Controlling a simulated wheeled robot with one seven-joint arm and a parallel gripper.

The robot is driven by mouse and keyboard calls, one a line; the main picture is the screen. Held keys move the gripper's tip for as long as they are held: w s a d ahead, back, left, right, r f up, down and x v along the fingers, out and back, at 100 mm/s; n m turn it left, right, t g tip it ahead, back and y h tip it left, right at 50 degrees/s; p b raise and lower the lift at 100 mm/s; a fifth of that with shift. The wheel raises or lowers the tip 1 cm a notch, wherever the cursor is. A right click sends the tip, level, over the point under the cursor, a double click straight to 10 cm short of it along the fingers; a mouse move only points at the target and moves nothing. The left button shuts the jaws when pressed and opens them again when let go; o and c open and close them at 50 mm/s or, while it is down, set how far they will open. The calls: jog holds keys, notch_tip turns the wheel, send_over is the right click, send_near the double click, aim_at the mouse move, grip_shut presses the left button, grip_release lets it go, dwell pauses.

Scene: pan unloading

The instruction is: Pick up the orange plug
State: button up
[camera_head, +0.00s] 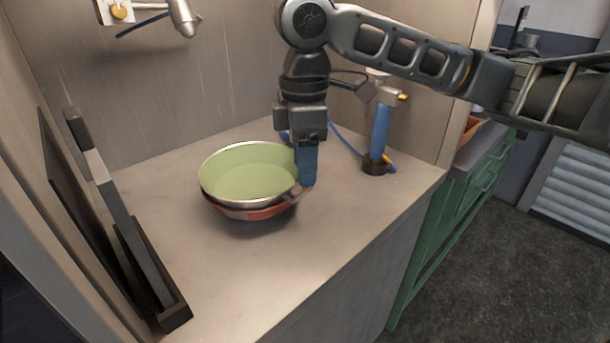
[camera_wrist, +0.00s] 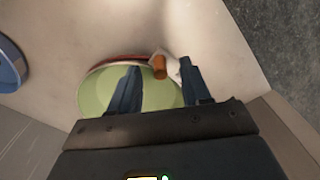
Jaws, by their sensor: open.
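A small orange-brown plug (camera_wrist: 159,66) shows in the wrist view at the rim of the green pan (camera_wrist: 97,92), with a pale piece right beside it. My gripper (camera_wrist: 160,72) is open, with its two blue fingers on either side of the plug. In the head view my gripper (camera_head: 306,182) points down at the right rim of the pan (camera_head: 245,172), low over the counter. There the fingers hide most of the plug, and I cannot tell whether they touch it.
The pan seems to rest on a reddish-orange pan (camera_head: 250,213) on the counter (camera_head: 225,275). A blue upright post (camera_head: 380,135) with a black base stands at the right rear. A dark rack (camera_head: 135,250) lines the left side. The counter's front is clear.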

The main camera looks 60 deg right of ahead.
jog(key=shift+f, duration=0.8)
jog(key=shift+c, duration=0.2)
grip_shut()
